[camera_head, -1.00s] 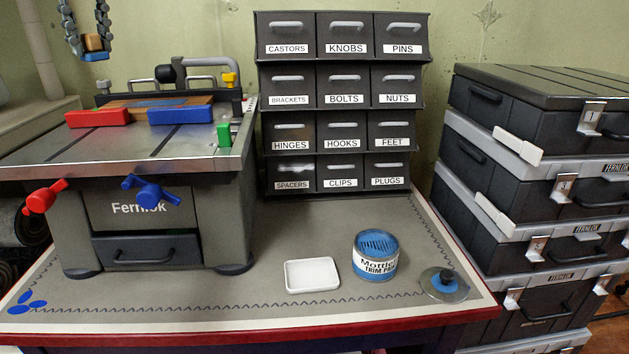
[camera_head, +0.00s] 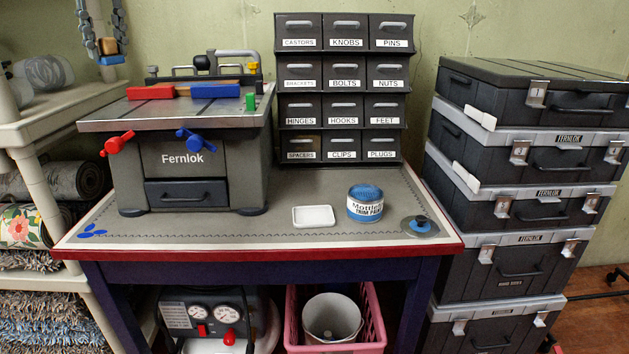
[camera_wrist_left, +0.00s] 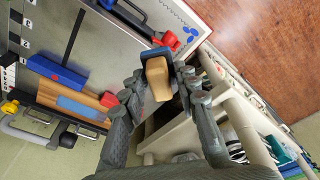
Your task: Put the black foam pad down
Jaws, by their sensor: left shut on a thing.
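My left gripper (camera_head: 107,40) hangs at the upper left of the head view, above a pale shelf and left of the bench machine. It is shut on a tan block with a blue face (camera_head: 110,60). In the left wrist view the tan block (camera_wrist_left: 158,80) sits between the fingers, with a dark blue end (camera_wrist_left: 156,53) facing away. I cannot pick out a black foam pad with certainty in either view. My right gripper is not in view.
The grey bench top (camera_head: 270,218) has clear room before the machine (camera_head: 190,160). A white dish (camera_head: 314,216), a paint tin (camera_head: 365,203) and a knobbed disc (camera_head: 420,226) sit at its front right. Drawers (camera_head: 340,90) stand behind; cases (camera_head: 520,160) are stacked right. A pale shelf (camera_head: 60,120) is left.

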